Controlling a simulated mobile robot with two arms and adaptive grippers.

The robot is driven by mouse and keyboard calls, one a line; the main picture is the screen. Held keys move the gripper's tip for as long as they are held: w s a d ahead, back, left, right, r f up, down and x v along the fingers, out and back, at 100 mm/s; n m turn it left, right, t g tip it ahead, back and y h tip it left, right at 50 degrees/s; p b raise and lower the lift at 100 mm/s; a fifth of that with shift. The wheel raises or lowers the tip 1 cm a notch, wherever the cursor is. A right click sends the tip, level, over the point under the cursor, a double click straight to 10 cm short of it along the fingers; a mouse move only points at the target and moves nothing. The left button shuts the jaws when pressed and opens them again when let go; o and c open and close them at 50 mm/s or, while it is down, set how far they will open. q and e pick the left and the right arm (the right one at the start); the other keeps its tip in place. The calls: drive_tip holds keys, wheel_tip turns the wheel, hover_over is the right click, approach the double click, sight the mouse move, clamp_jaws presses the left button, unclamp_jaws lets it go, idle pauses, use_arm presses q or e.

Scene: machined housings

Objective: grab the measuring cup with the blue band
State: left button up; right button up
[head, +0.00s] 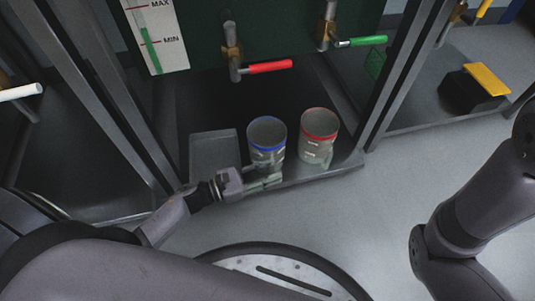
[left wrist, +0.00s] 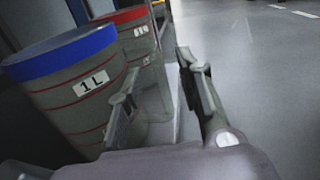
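The measuring cup with the blue band (head: 266,146) stands upright on the dark ledge, left of a similar cup with a red band (head: 318,138). In the left wrist view the blue-banded cup (left wrist: 75,85) is large at the left, with a "1L" label, and the red-banded cup (left wrist: 137,35) is behind it. My left gripper (head: 265,182) is open at the near side of the blue-banded cup. In the left wrist view its fingers (left wrist: 162,84) are apart, the left one close beside the cup wall; I cannot tell whether they touch. My right gripper is out of view.
A grey tray (head: 214,152) lies left of the cups. Metal frame posts (head: 385,75) stand on both sides. Valves with a red handle (head: 270,67) and a green handle (head: 368,41) hang above. The floor (head: 400,185) to the right is clear.

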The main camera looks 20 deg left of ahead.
use_arm(q)
drive_tip(key=shift+w+d, duration=0.4)
drive_tip(key=shift+d, duration=0.15)
drive_tip(key=shift+c, duration=0.4)
clamp_jaws()
